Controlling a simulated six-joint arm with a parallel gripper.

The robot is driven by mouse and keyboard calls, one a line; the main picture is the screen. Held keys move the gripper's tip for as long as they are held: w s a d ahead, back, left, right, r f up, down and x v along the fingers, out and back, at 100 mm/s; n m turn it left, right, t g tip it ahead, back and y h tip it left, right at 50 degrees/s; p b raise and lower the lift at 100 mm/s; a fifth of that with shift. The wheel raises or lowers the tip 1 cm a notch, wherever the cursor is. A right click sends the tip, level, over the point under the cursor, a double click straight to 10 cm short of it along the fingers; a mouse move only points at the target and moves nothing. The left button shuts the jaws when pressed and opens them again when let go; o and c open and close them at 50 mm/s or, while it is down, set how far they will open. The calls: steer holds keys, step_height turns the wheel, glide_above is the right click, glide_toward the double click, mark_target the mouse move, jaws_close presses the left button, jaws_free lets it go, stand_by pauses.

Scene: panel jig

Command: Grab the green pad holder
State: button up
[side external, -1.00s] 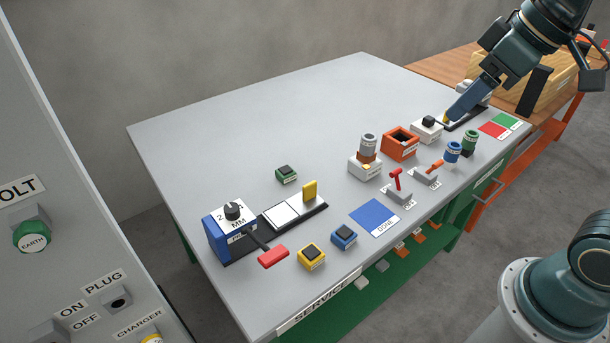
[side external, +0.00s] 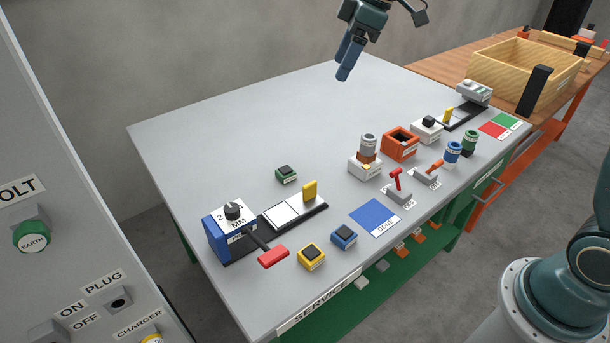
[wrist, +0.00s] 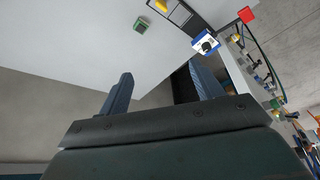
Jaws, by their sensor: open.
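The green pad holder (side external: 286,174) is a small green block with a dark top. It sits on the grey table behind the black strip with white plates. In the wrist view the green pad holder (wrist: 141,25) shows near the top, beyond my fingertips and apart from them. My gripper (side external: 346,62) is high above the far part of the table, to the right of the holder. In the wrist view my gripper (wrist: 160,80) is open, with nothing between its two fingers.
A blue and white meter box (side external: 232,236) with a knob stands left of the strip (side external: 290,216). Yellow (side external: 311,256) and blue (side external: 344,236) holders sit in front. An orange box (side external: 400,144) and levers (side external: 398,187) stand right. The table's back is clear.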

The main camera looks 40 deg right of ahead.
steer(key=w+f+n+g, duration=0.1)
steer(key=w+f+n, duration=0.2)
steer(key=w+f, duration=0.4)
steer(key=w+d+f+n+g+y, duration=0.1)
steer(key=w+f+n, duration=0.3)
steer(key=f, duration=0.9)
steer(key=w, duration=0.3)
steer(key=shift+d+f+n+g, duration=0.2)
steer(key=shift+f+n+g, duration=0.05)
steer(key=shift+n+g, duration=0.05)
steer(key=shift+w, duration=0.1)
glide_above(286, 171)
steer(key=d, duration=0.3)
steer(key=shift+y, duration=0.3)
steer(key=shift+a+f, duration=0.15)
steer(key=shift+f, duration=3.8)
steer(key=shift+f, duration=0.15)
steer(key=shift+x, duration=2.45)
steer(key=shift+a, duration=0.15)
steer(key=shift+c, duration=0.4)
steer(key=c, duration=1.1)
